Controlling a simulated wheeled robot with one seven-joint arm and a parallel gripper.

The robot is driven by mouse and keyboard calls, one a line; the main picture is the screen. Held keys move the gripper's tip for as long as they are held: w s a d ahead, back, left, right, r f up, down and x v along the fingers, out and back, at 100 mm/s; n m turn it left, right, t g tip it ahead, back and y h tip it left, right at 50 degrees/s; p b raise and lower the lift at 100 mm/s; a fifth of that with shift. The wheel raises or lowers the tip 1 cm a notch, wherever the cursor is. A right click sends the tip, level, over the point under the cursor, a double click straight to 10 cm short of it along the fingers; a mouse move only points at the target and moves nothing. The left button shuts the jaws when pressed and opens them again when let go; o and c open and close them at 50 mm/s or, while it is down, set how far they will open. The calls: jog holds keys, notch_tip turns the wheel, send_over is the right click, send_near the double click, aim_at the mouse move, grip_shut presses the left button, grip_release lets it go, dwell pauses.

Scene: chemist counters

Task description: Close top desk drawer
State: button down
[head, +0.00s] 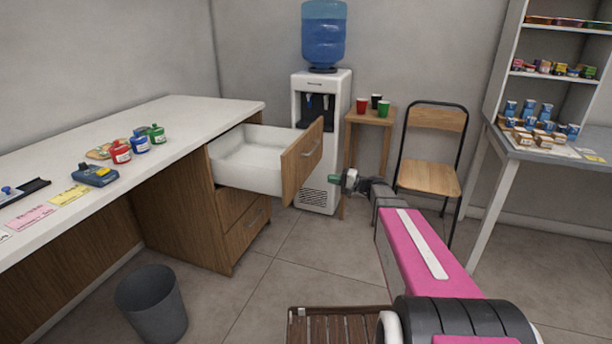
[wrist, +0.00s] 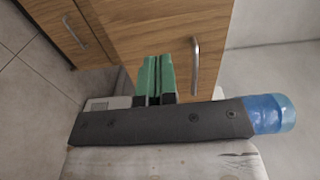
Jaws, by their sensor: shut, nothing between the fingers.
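The top desk drawer (head: 250,160) is pulled well out of the wooden desk in the head view, and its white inside shows empty. Its wooden front (head: 302,160) has a metal bar handle (head: 311,148). My gripper (head: 334,179) is to the right of the drawer front, with its green fingertips pointing at it. In the wrist view the green fingers of my gripper (wrist: 158,76) are shut together with nothing between them. The drawer front (wrist: 150,35) and its handle (wrist: 195,62) lie just beyond them. I cannot tell whether the fingertips touch the front.
Lower drawers (head: 245,230) of the desk are shut. A grey bin (head: 152,305) stands on the floor at lower left. A water cooler (head: 320,130), a small stool (head: 369,118) with cups and a chair (head: 430,178) stand behind.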

aim_at(296, 172)
jog(key=x, duration=1.4)
jog(key=shift+d, duration=0.1)
jog(key=x, duration=3.5)
jog(key=shift+w+f, duration=0.1)
jog(key=shift+a, duration=0.35)
jog(key=shift+d, duration=0.1)
jog(key=v, duration=1.4)
jog(key=shift+d, duration=0.25)
jog(key=s+d+f+n+g+h, duration=0.1)
jog(key=s+d+f+h, duration=0.3)
jog(key=s+d, duration=0.9)
jog(key=s+d+f+n+g+h, duration=0.1)
jog(key=s+d+f+g+h, duration=0.2)
jog(key=s+d+h, duration=0.4)
jog(key=s+d+f+n+g+h, duration=0.2)
jog(key=s+d+f+h, duration=0.3)
jog(key=s+d, duration=1.4)
jog(key=shift+d+f+h, duration=0.2)
jog(key=shift+d+h, duration=0.3)
jog(key=shift+d, duration=0.4)
